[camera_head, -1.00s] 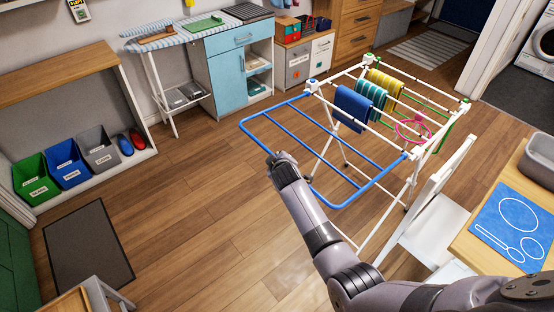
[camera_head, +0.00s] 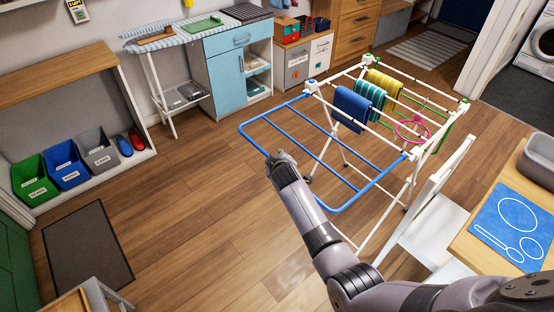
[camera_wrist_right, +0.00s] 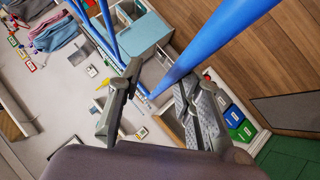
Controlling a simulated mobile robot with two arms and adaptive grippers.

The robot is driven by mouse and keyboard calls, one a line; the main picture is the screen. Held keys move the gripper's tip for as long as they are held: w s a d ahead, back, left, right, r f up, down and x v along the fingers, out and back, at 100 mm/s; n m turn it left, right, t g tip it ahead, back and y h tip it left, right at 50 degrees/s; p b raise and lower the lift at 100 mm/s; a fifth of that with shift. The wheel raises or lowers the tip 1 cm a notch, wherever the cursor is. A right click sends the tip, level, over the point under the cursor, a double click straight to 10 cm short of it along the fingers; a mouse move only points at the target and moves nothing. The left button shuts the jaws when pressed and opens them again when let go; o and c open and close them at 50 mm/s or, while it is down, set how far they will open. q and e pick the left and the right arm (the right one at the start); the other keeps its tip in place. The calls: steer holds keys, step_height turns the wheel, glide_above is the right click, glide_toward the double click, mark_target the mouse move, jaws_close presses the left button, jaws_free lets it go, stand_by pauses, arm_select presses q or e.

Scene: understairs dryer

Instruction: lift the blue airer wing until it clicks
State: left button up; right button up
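The blue airer wing (camera_head: 298,158) sticks out to the left from the white airer (camera_head: 405,112), its outer bar slightly lower than its hinge side. My right gripper (camera_head: 274,158) is at the middle of the wing's outer bar in the head view. In the right wrist view the gripper (camera_wrist_right: 160,70) has its fingers spread apart, with the blue bar (camera_wrist_right: 205,50) running across the gap between them. I cannot tell whether the bar lies inside the fingers or just beyond them. The wing's catch is too small to make out. My left gripper is not in view.
Blue, teal and yellow cloths (camera_head: 370,95) and a pink hoop (camera_head: 411,129) hang on the airer. A white chair (camera_head: 435,215) and a wooden table (camera_head: 480,245) stand close on the right. Floor left of the wing is clear up to the dark mat (camera_head: 87,245).

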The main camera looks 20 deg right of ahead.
steer(key=shift+s+a+r, duration=0.15)
steer(key=shift+s+r, duration=0.25)
steer(key=shift+s, duration=0.15)
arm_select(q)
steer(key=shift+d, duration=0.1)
arm_select(e)
steer(key=v, duration=1)
steer(key=shift+s, duration=0.3)
steer(key=shift+r, duration=0.1)
